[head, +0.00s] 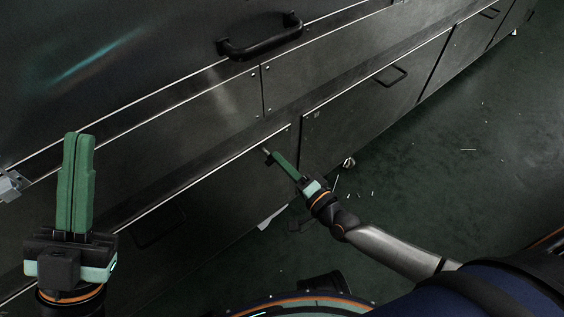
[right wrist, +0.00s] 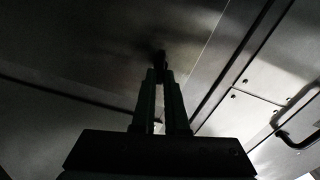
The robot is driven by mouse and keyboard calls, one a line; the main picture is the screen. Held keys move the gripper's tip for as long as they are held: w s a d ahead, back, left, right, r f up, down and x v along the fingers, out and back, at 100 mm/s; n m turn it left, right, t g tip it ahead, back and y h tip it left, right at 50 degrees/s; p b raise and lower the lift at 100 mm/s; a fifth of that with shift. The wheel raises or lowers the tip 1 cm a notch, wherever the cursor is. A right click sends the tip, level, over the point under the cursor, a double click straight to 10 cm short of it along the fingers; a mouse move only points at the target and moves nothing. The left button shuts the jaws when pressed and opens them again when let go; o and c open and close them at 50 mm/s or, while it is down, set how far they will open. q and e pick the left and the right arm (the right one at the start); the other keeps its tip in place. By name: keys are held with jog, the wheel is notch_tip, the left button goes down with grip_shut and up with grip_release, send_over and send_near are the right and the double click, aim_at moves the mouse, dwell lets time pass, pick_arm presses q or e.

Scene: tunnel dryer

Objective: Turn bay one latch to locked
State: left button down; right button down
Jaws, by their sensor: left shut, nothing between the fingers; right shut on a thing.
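My right gripper (head: 270,155) is at the top right corner of a lower dark panel, with its fingertips at a small dark latch (head: 267,151). In the right wrist view the fingers (right wrist: 162,78) are shut on the latch (right wrist: 160,59), which stands out from the panel face. The view is dark and the latch's angle and any markings cannot be made out. My left gripper (head: 77,140) is shut and empty, raised in front of the machine at the left, with its green fingers together and pointing up.
A large black handle (head: 260,40) sticks out from the upper panel. Lower panels carry smaller handles (head: 392,76). A metal fitting (head: 12,186) stands out at the left edge. The green floor (head: 470,150) at the right is open, with small scraps scattered on it.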

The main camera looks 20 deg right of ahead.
jog(key=shift+f+m+b, duration=0.1)
jog(key=shift+m+b, duration=0.2)
jog(key=shift+m, duration=1.1)
jog(key=c, duration=0.9)
grip_release()
jog(key=shift+c, duration=0.2)
jog(key=p+v, duration=0.1)
jog(key=v, duration=0.6)
jog(key=shift+s+p, duration=0.2)
jog(key=shift+p, duration=0.15)
jog(key=shift+s+d, duration=0.1)
jog(key=shift+d, duration=0.05)
